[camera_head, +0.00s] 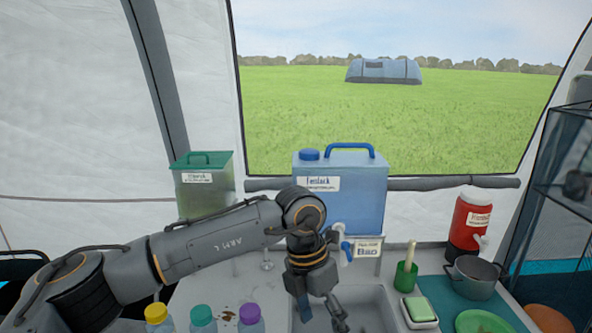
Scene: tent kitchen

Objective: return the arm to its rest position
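My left arm comes in from the left, bends at its elbow in front of the blue water canister (359,190), and points down over the sink. My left gripper (322,318) hangs above the sink basin (368,302) with its fingers apart. I see nothing between the fingers. My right arm and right gripper are out of view.
Bottles with yellow (156,312), teal (202,315) and purple (249,313) lids stand front left of the sink. A green canister (205,185) stands behind. Right are a brush holder (405,275), a sponge dish (419,312), a pot (474,276) and a red jug (467,222).

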